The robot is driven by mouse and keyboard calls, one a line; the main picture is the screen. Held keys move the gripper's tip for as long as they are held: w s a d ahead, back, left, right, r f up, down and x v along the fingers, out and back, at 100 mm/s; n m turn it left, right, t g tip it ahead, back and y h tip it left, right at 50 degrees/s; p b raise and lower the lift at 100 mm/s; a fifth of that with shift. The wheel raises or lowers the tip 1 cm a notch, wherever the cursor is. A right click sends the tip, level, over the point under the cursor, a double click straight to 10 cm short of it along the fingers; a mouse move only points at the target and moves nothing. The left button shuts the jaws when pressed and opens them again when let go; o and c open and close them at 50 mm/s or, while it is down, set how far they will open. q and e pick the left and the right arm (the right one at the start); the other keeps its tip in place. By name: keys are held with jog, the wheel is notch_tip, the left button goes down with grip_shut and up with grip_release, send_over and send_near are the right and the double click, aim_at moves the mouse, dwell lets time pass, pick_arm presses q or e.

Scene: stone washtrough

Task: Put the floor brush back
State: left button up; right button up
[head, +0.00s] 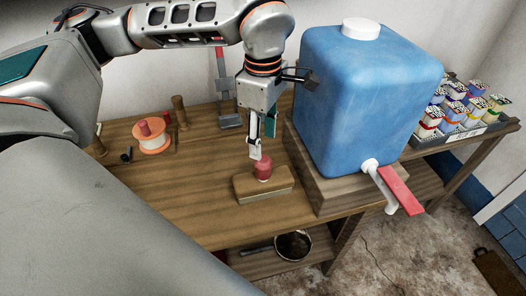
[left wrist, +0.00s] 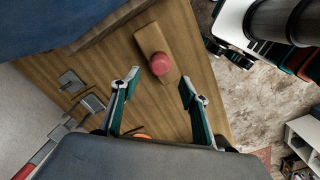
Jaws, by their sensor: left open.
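The floor brush looks to be the wooden block (head: 270,187) with a round red knob on top, lying flat on the wooden table (head: 206,210) near its front edge. It also shows in the left wrist view (left wrist: 151,41), where the red knob (left wrist: 160,64) appears beyond the fingertips, roughly between them. My left gripper (head: 260,148) points down just above the knob; I cannot tell whether a finger touches it. In the left wrist view its two fingers (left wrist: 160,78) are spread apart with nothing between the pads. Bristles are not visible. My right gripper is not in view.
A large blue water container (head: 362,100) with a red-handled tap (head: 400,190) stands on a wooden block close right of my gripper. A spool (head: 151,136) and small wooden items are at left. A tray of bottles (head: 460,130) is at right. A pan (head: 293,245) sits on the lower shelf.

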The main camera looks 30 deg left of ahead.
pick_arm(q)
jog(key=shift+r, duration=1.35)
